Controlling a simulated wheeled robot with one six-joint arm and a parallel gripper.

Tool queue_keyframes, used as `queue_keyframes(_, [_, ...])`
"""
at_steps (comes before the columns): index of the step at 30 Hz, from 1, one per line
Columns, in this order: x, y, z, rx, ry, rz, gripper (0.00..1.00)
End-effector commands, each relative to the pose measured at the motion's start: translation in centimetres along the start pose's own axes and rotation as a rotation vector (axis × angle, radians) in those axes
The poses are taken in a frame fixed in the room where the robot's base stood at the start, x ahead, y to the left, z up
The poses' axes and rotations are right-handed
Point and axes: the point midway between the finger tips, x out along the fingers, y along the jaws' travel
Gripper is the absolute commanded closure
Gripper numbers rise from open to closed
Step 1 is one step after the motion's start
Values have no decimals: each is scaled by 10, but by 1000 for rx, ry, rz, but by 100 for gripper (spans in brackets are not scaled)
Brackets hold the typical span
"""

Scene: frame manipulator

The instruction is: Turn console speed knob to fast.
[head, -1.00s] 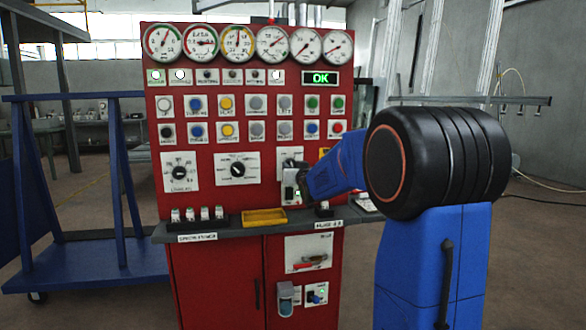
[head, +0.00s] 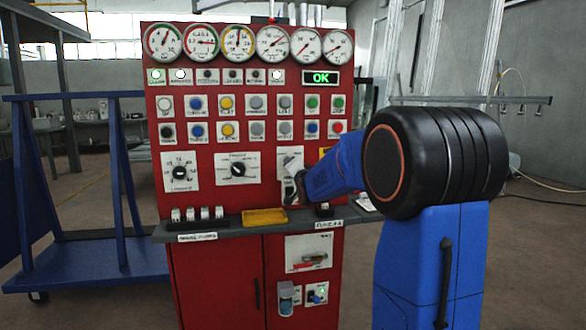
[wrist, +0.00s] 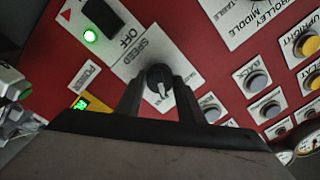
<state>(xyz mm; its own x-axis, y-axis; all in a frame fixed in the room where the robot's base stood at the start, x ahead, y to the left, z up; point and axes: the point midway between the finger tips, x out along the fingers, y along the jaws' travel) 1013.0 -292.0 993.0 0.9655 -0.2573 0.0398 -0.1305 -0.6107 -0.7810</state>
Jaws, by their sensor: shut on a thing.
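The speed knob (wrist: 158,75) is a round black knob with a pale pointer on a white plate (wrist: 127,52) lettered SPEED. In the wrist view it sits between the two dark fingers of my gripper (wrist: 158,92), which is shut on it. Its pointer points toward the bottom of that picture. In the head view my gripper (head: 297,183) is against the right part of the red console (head: 220,195).
Two other rotary knobs (head: 238,170) (head: 180,172) are left of my gripper. A grey ledge (head: 250,226) with a yellow tray (head: 265,216) juts out below.

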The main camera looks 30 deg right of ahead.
Motion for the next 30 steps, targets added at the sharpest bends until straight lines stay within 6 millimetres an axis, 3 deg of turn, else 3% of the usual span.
queue_keyframes(10, [0, 1, 1, 106, 4, 3, 88])
queue_keyframes(24, [0, 1, 1, 117, 4, 3, 88])
queue_keyframes(25, [0, 1, 1, 117, 4, 3, 58])
queue_keyframes(26, [0, 1, 1, 116, 4, 3, 51])
queue_keyframes(27, [0, 1, 0, 116, 5, 3, 47])
queue_keyframes(30, [0, 1, 0, 116, 5, 3, 47])
